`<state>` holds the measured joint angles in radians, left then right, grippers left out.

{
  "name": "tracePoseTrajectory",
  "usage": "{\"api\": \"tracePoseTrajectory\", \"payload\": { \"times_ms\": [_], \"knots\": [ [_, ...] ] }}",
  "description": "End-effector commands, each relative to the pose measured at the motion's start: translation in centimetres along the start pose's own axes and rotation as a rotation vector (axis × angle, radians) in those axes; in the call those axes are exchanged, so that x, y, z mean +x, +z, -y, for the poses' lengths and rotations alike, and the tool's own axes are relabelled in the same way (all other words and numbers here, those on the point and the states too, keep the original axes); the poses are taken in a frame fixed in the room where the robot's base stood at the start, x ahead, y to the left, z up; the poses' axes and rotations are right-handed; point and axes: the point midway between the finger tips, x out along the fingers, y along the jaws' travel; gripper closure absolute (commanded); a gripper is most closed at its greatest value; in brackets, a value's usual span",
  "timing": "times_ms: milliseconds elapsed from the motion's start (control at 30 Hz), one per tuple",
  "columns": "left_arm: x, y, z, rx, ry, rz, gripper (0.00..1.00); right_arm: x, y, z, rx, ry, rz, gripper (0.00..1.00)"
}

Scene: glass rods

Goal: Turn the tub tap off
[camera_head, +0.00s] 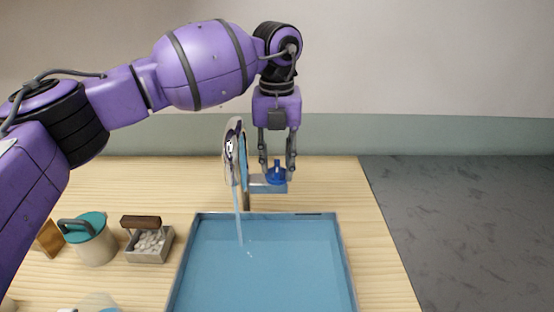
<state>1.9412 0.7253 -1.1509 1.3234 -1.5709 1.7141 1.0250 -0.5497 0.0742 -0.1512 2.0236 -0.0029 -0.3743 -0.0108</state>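The tap (233,152) stands behind the tub at the back of the wooden table. A thin stream of water runs from its spout into the blue tub (345,262). The tap's blue handle (276,176) sits on a short arm to the right of the spout. My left gripper (277,172) points down over the blue handle, one finger on each side of it. The fingers look apart; whether they touch the handle I cannot tell. My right gripper is not in view.
To the left of the tub are a small box of white pebbles (150,243) with a dark handle and a beige pot (96,248) with a teal lid. A brown wooden piece (50,238) is farther left. The table (385,270) is clear right of the tub.

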Motion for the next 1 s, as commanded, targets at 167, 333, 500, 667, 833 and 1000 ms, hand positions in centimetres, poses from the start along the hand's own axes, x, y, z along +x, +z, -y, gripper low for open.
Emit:
{"api": "tracePoseTrajectory", "payload": {
  "times_ms": [167,333,500,667,833,1000],
  "knots": [
    [0.1,0.0,0.0,0.0,0.0,0.0,0.7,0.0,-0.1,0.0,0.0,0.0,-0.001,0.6],
    [0.0,0.0,0.0,0.0,-0.001,0.0,0.86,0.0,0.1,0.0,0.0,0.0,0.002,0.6],
    [0.0,0.0,0.0,0.0,-0.001,0.0,1.0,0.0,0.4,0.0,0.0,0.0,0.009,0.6],
    [0.0,0.0,0.0,0.002,-0.001,0.0,1.0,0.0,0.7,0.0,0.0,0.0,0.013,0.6],
    [-0.1,0.0,0.0,0.03,0.0,0.001,1.0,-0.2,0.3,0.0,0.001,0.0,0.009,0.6],
    [-0.3,-0.1,0.1,0.107,-0.001,0.002,1.0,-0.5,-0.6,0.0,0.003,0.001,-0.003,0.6]
  ]
}}
